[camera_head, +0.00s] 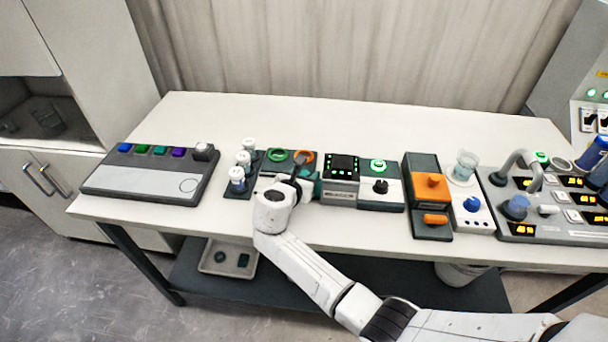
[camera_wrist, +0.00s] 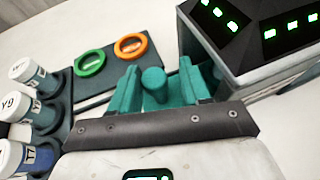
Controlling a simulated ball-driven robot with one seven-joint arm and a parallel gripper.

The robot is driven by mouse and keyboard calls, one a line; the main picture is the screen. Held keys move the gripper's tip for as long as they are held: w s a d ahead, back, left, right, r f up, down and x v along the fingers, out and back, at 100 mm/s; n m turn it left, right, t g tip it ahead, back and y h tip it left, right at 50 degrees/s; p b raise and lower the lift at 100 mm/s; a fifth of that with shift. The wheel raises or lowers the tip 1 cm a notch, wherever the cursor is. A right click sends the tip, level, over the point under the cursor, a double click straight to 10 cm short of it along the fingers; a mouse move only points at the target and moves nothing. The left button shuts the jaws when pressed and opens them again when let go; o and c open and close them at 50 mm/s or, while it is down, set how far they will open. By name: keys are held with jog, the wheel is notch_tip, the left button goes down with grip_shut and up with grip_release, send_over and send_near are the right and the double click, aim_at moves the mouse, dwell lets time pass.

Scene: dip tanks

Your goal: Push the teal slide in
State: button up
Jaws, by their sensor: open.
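The teal slide (camera_head: 317,187) shows only partly in the head view, beside the black display box and largely behind my gripper. In the wrist view its rounded teal knob (camera_wrist: 153,84) stands between my two fingers. My gripper (camera_wrist: 155,88) is open, with one finger on each side of the knob; its fingers look teal too, so their edges against the slide are hard to tell. In the head view my gripper (camera_head: 300,170) is low over the table, just left of the display box. I cannot tell whether it touches the knob.
A dark plate with a green ring (camera_wrist: 90,63) and an orange ring (camera_wrist: 130,46) lies close by. White-capped vials (camera_head: 243,162) stand left; the display box (camera_head: 341,180) stands right. An orange-handled unit (camera_head: 428,190) is farther right. The table's back strip is clear.

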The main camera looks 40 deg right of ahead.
jog(key=shift+o, duration=0.7)
jog(key=shift+w, duration=0.1)
jog(key=shift+a+r, duration=0.1)
jog(key=shift+a, duration=0.15)
jog(key=v, duration=1)
jog(key=shift+s+a, duration=0.1)
jog(key=shift+s, duration=0.1)
